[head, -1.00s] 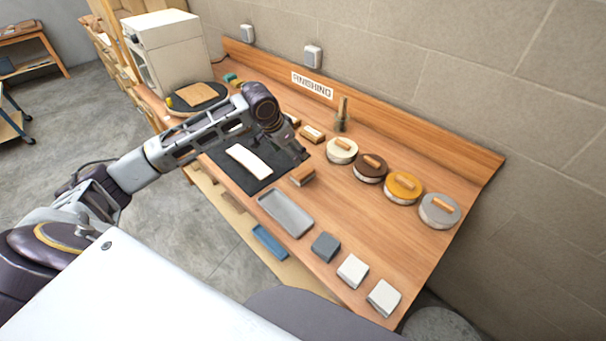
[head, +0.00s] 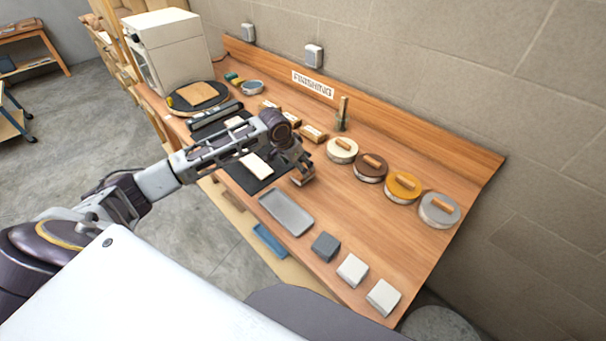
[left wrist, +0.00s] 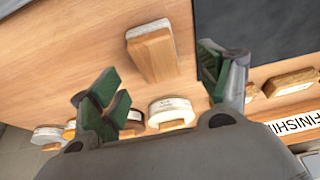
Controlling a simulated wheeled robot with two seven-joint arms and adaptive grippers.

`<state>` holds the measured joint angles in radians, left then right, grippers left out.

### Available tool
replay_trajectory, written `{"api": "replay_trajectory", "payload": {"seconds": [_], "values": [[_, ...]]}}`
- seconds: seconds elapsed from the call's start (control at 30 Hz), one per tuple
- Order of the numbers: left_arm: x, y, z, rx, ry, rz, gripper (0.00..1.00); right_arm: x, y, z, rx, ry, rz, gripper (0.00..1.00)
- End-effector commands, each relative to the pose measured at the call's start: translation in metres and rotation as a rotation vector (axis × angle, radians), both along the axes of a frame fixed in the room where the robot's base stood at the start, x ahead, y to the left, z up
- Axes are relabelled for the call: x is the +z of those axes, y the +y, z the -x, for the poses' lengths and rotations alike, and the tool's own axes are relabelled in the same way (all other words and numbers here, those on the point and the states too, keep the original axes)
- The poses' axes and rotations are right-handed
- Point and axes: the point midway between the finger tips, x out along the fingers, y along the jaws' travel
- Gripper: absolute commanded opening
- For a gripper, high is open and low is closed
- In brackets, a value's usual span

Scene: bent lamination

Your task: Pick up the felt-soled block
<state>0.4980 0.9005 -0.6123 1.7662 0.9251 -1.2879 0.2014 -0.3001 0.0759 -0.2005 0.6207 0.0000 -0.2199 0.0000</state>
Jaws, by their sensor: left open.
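A wooden block (head: 302,178) with a pale layer along one side lies on the bench beside the black mat. It also shows in the left wrist view as a tan block (left wrist: 154,56) with a whitish end, ahead of and between my fingers. I take it for the felt-soled block, though its underside is hidden. My left gripper (head: 298,168) is above it in the head view and partly covers it. In the left wrist view my left gripper (left wrist: 160,92) is open, its green-padded fingers apart, with nothing between the pads. My right gripper is not in view.
Several wooden blocks, including one at the back (head: 313,133), and several round tins such as the cream one (head: 342,150) line the rear. A grey tray (head: 286,213), a dark grey block (head: 325,246) and white blocks (head: 352,270) are in front. The black mat (head: 237,171) holds a pale strip.

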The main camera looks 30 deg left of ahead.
Motion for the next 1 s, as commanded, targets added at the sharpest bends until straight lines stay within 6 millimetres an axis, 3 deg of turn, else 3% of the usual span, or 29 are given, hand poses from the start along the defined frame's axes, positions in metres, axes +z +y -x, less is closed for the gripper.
{"api": "replay_trajectory", "payload": {"seconds": [0.47,1.0], "values": [[-0.005,-0.002,-0.002,0.000,-0.001,0.000,0.77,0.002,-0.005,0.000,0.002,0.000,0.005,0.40],[-0.047,-0.010,-0.018,0.000,-0.001,-0.001,0.77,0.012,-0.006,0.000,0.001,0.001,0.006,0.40]]}}
